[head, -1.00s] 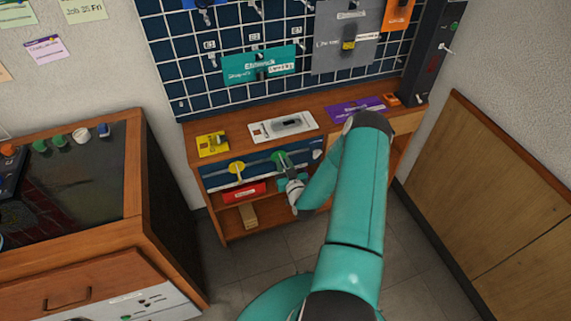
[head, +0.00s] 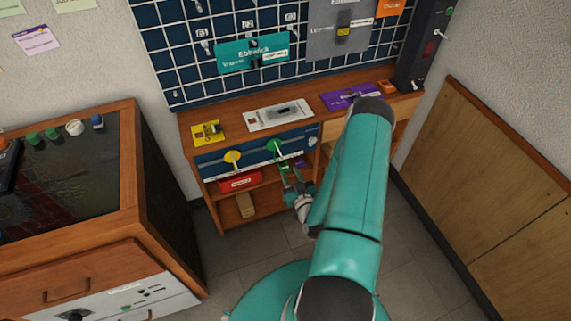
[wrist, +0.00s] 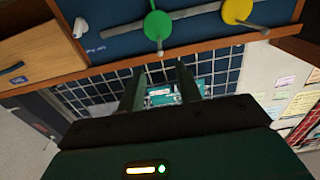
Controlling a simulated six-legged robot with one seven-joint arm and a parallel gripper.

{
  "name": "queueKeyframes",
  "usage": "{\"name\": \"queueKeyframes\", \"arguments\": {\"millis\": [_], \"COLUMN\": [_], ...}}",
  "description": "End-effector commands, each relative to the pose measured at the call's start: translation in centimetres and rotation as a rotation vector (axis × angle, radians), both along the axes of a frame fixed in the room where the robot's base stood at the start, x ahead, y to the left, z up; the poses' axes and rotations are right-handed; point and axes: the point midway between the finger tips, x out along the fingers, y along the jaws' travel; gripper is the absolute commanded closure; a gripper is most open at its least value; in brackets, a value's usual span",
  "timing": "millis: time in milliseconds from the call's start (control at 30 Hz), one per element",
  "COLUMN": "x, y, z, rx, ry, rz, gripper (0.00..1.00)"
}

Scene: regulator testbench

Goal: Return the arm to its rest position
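My gripper (head: 291,180) hangs in front of the bench's blue panel (head: 252,157), just below the green round knob (head: 274,147) and apart from it. In the wrist view my gripper (wrist: 160,72) shows two dark fingers spread apart with nothing between them. The green knob also shows in the wrist view (wrist: 158,25), beyond the fingertips, with the yellow knob (wrist: 237,11) to its right. My teal arm reaches forward, bent at the elbow, and hides part of the bench's right side.
The wooden bench (head: 230,118) bears a yellow card (head: 207,133), a white card (head: 280,116) and a purple card (head: 345,99). A red box (head: 240,181) sits on its shelf. A cabinet (head: 110,215) stands left and a wooden panel (head: 490,190) right. Floor between them is clear.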

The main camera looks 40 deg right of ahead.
Motion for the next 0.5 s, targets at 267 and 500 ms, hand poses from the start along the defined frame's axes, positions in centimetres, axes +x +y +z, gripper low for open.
{"name": "queueKeyframes", "arguments": {"millis": [267, 500], "x": [-2.2, -2.2], "y": [0.7, 0.7], "z": [0.0, 0.0], "rx": [0.001, 0.000], "ry": [0.000, -0.001], "rz": [0.000, 0.000], "gripper": [0.65, 0.65]}}
